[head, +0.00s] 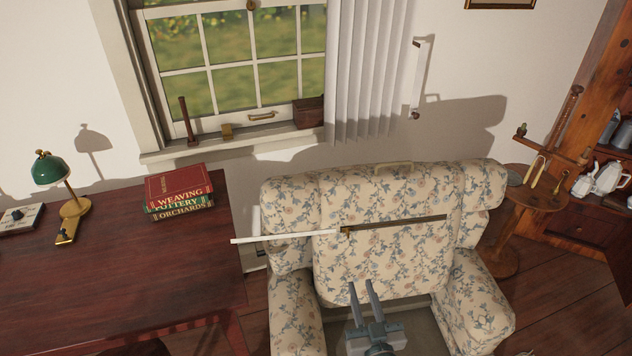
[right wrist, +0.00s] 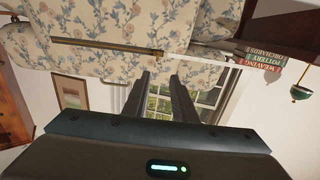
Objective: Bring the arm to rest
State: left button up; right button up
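My right gripper (head: 359,288) is low in the middle of the head view, in front of the seat of a floral armchair (head: 345,210). Its two fingers stand apart with nothing between them. The right wrist view also shows the fingers (right wrist: 160,80) spread and empty. A long thin rod, white on its left part (head: 285,237) and brown on its right part (head: 400,224), crosses in front of the chair's back, above and apart from the fingertips in the picture. My left gripper is not in view.
A dark red desk (head: 110,270) at the left bears stacked books (head: 180,192) and a green lamp (head: 52,170). A small round table (head: 537,200) stands right of the armchair. A window (head: 240,60) with a curtain (head: 362,70) is behind.

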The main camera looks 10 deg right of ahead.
jog(key=shift+f, duration=0.1)
jog(key=s+a+f+n+g+y, duration=0.1)
jog(key=s+a+f+g, duration=0.3)
jog(key=f, duration=0.7)
jog(key=s+d+f+g+y, duration=0.15)
jog(key=s+f, duration=0.45)
jog(key=f, duration=0.6)
jog(key=s+a+f+n+g, duration=0.1)
jog(key=s+a+f+g, duration=0.15)
jog(key=s+f, duration=0.6)
jog(key=s+d+f+g, duration=0.2)
jog(key=s+f, duration=0.4)
jog(key=s, duration=0.3)
jog(key=s+d+f+n+g, duration=0.1)
jog(key=s+d+f+g, duration=0.2)
jog(key=s+f, duration=0.3)
jog(key=s+d+f+g, duration=0.2)
jog(key=s+f+g, duration=0.2)
jog(key=s, duration=0.8)
notch_tip(320, 180, down, 3)
jog(key=shift+s+d+r+h, duration=0.2)
jog(key=shift+s+h, duration=0.05)
jog(key=shift+h, duration=0.2)
